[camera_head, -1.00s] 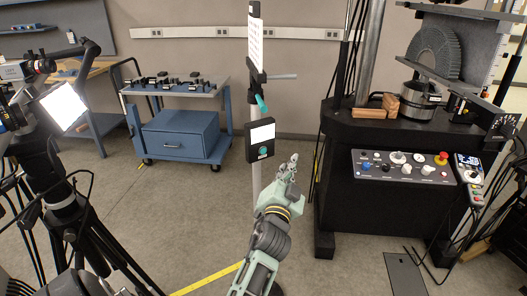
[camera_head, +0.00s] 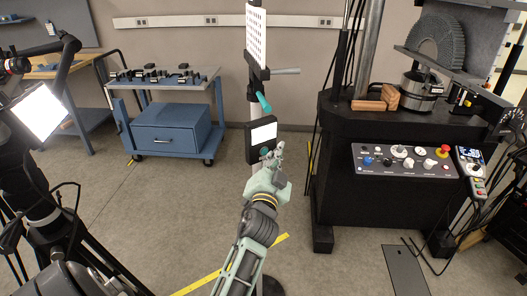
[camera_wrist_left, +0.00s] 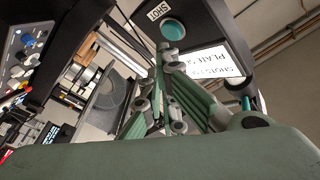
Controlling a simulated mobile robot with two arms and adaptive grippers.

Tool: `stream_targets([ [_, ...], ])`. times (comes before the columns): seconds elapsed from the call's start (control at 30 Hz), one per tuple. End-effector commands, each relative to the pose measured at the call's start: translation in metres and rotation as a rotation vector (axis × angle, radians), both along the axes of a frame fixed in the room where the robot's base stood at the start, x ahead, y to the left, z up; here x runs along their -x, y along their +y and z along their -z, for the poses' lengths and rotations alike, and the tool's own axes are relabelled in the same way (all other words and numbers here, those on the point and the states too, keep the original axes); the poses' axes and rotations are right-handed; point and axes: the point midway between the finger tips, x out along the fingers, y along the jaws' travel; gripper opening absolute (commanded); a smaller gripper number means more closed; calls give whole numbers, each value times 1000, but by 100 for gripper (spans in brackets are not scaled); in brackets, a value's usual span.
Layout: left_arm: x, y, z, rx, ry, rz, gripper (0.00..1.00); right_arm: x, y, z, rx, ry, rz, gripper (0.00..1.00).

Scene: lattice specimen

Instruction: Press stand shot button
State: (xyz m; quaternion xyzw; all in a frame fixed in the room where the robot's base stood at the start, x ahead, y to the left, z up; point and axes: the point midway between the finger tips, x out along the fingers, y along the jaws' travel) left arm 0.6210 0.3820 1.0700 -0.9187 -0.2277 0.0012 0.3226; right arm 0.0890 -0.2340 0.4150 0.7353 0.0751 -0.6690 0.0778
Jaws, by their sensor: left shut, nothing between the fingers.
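A black box (camera_head: 251,146) with a white label and a round teal button (camera_head: 264,151) is mounted on a pale upright pole. In the left wrist view, the teal button (camera_wrist_left: 173,29) sits beside a tag reading "SHOT", with a white label (camera_wrist_left: 212,62) next to it. My left gripper (camera_head: 279,149) is shut and empty. Its fingertips show just to the right of the button in the head view. In the left wrist view the fingers (camera_wrist_left: 160,85) point toward the box, below the button. I cannot tell whether they touch it. My right gripper is not in view.
A white dotted board (camera_head: 256,38) and a teal handle (camera_head: 263,103) are higher on the pole. A black machine with a control panel (camera_head: 404,161) stands to the right. A blue cart (camera_head: 166,138) stands behind left, and a lit lamp (camera_head: 38,113) on a tripod is at left.

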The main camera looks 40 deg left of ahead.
Motion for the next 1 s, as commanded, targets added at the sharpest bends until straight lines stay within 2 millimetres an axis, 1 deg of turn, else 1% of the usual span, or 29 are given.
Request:
stream_targets([
  [0.1, 0, 0, 0, -1, 0, 0, 0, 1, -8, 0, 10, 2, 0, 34],
  [0.3, 0, 0, 0, -1, 0, 0, 0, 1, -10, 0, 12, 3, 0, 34],
  [0.47, 0, 0, 0, -1, 0, 0, 0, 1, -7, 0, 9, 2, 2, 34],
  [0.73, 0, 0, 0, -1, 0, 0, 0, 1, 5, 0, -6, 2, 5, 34],
  [1.0, 0, 0, 0, -1, 0, 0, 0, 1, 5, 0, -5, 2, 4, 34],
])
